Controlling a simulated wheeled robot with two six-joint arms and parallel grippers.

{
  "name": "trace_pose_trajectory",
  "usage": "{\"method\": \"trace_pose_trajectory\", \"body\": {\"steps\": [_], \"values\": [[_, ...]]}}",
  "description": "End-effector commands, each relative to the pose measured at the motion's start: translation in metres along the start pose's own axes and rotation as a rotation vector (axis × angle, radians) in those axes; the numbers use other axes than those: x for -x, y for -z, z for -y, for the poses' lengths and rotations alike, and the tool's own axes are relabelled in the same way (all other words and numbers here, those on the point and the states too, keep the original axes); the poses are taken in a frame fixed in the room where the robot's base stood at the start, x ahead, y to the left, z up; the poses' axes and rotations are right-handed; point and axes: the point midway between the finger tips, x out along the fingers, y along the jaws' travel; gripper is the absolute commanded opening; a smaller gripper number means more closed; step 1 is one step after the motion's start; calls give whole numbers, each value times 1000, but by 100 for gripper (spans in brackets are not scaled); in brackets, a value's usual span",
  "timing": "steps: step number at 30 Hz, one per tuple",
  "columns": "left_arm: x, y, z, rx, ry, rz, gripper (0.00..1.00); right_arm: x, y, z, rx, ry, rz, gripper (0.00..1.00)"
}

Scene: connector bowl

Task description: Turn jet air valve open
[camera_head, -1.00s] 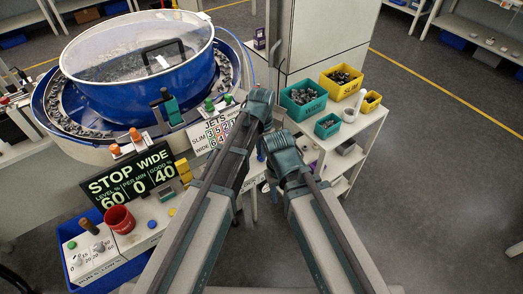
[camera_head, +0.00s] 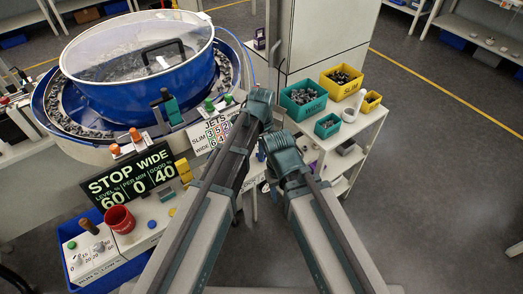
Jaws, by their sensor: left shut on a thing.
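The JETS sign (camera_head: 213,131), a white board with coloured numbers in SLIM and WIDE rows, stands at the right front of the blue bowl feeder (camera_head: 140,65). My left arm reaches up from the bottom, and its end with the left gripper (camera_head: 250,112) is just right of the sign. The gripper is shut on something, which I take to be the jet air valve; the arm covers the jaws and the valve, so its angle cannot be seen. My right arm is folded to the right of the left one, and its gripper does not show.
A black display (camera_head: 130,178) reads STOP WIDE, 60, 0, 40. A control box (camera_head: 140,222) with a red cup (camera_head: 119,219) is at the lower left. Teal bins (camera_head: 303,100) and yellow bins (camera_head: 341,83) stand on a white shelf (camera_head: 352,135). Floor at right is clear.

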Motion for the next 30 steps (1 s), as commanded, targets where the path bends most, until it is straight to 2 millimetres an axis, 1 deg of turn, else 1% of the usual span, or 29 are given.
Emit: {"method": "trace_pose_trajectory", "body": {"steps": [9,26,27,29,30], "values": [[0,0,0,-114,0,0,0,0,0,0,0,0,0,50],[0,0,0,-140,0,0,0,0,0,0,0,0,0,50],[0,0,0,-140,0,0,16,0,0,0,0,0,0,50],[0,0,0,-140,0,0,27,0,0,0,0,0,0,50],[0,0,0,-139,0,0,34,0,0,0,0,0,0,50]]}}
